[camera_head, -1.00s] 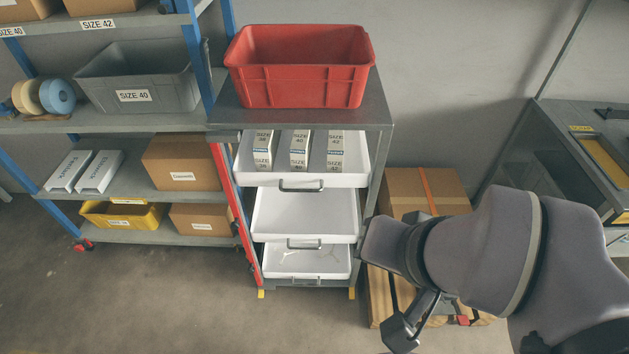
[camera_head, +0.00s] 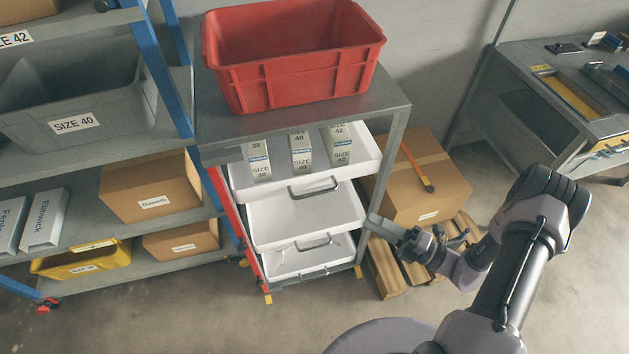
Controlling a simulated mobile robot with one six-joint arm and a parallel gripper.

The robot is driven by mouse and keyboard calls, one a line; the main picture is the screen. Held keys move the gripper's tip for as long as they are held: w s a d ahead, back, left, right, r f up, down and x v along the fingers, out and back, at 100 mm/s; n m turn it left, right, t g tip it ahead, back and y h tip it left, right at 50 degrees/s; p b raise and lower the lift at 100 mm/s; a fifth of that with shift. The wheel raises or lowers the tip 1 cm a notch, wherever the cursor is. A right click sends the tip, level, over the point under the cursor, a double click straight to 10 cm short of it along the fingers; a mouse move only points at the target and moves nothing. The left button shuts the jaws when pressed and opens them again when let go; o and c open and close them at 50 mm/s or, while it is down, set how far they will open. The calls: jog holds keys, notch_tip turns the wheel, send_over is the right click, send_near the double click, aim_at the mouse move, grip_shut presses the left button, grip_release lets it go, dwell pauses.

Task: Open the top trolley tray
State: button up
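The trolley (camera_head: 391,110) stands in the middle with white trays stacked under its grey top. The top tray (camera_head: 363,172) holds several upright white boxes with size labels and has a dark handle (camera_head: 315,186) on its front. The middle tray (camera_head: 268,222) and the bottom tray (camera_head: 281,262) show below it and look empty. My gripper (camera_head: 385,227) is at the trolley's right side, lower than the top tray's handle and apart from it. It is small here, and I cannot tell whether its fingers are open or shut.
A red bin (camera_head: 300,85) sits on the trolley top. A shelf rack with a grey bin (camera_head: 75,110) and cartons stands close on the left. A carton (camera_head: 425,190) on a wooden pallet is behind my arm. A workbench (camera_head: 540,85) is at right. Floor in front is clear.

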aim_at(317, 193)
jog(key=b+x, duration=0.3)
jog(key=x, duration=1.4)
jog(key=shift+s+a+f, duration=0.1)
jog(key=shift+a, duration=0.05)
grip_shut()
dwell(0.5)
